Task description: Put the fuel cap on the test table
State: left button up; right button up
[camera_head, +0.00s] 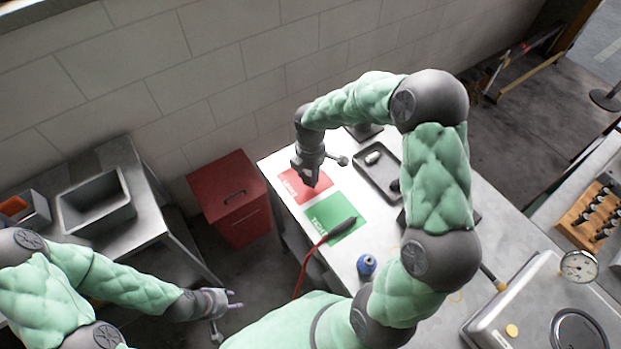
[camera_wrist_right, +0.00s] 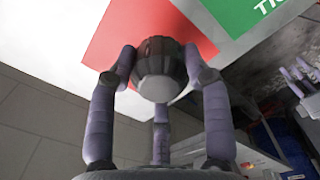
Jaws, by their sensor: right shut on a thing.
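My right gripper (camera_head: 312,183) is over the red mat (camera_head: 293,187) on the white table (camera_head: 385,236). In the right wrist view its fingers (camera_wrist_right: 158,85) are shut on a dark round cap (camera_wrist_right: 155,50) with a paler flat face toward the camera. The cap is mostly hidden by the gripper in the head view. I cannot tell whether it touches the mat. My left gripper (camera_head: 236,299) is low at the left, apart from the table, with its purple fingertips apart and nothing seen between them.
A green mat (camera_head: 323,207) lies beside the red one, with a dark-handled tool (camera_head: 343,226) on a red cable. A black tray (camera_head: 364,177) holds small parts. A blue can (camera_head: 366,264) stands nearer. A red bin (camera_head: 212,188) and a grey table (camera_head: 140,240) are left.

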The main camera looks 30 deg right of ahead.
aim_at(310, 172)
jog(key=shift+f, duration=1.2)
jog(key=shift+s, duration=0.1)
jog(key=shift+f+b, duration=0.15)
jog(key=shift+b, duration=0.15)
jog(key=o, duration=1.3)
notch_tip(310, 172, up, 12)
jog(key=p, duration=0.3)
jog(key=shift+r, duration=0.2)
